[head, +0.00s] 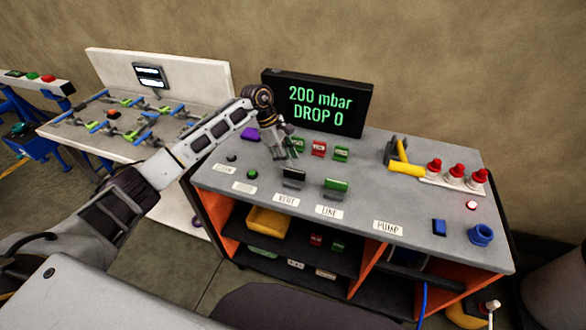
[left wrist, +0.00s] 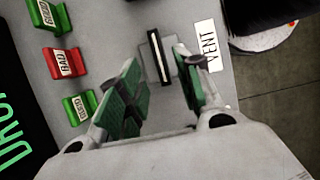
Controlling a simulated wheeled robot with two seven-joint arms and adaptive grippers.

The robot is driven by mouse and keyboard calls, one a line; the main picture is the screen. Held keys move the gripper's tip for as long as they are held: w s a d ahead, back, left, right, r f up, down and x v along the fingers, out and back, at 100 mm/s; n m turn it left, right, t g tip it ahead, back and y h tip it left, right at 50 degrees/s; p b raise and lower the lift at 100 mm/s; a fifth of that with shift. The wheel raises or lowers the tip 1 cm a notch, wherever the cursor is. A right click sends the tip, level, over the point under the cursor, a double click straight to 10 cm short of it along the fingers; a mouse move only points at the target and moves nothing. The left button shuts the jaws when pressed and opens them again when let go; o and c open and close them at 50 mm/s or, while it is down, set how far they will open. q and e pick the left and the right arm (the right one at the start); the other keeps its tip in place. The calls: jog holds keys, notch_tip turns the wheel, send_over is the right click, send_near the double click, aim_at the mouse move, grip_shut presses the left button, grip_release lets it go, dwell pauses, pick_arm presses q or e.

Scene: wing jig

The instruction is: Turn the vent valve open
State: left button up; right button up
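The vent valve is a black upright handle (head: 293,178) on a grey base on the bench top, just behind the VENT label (head: 286,200). My left gripper (head: 287,157) is just above and behind it, pointing down. In the left wrist view the handle (left wrist: 158,57) shows between the two fingertips of my left gripper (left wrist: 157,62), with gaps on both sides. The green-padded fingers are open and hold nothing. I cannot tell how far above the handle the fingertips are. My right gripper is not in view.
A green LINE valve (head: 336,185) stands right of the vent valve. Red and green tags (head: 318,148) stand behind. A display (head: 318,103) reads 200 mbar, DROP 0. A yellow-handled tool (head: 405,168), red-topped parts (head: 455,172) and a blue cup (head: 481,235) are at the right.

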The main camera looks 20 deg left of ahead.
aim_at(293, 170)
pick_arm(q)
jog(key=shift+p+x, duration=0.55)
jog(key=shift+x, duration=2.4)
grip_shut()
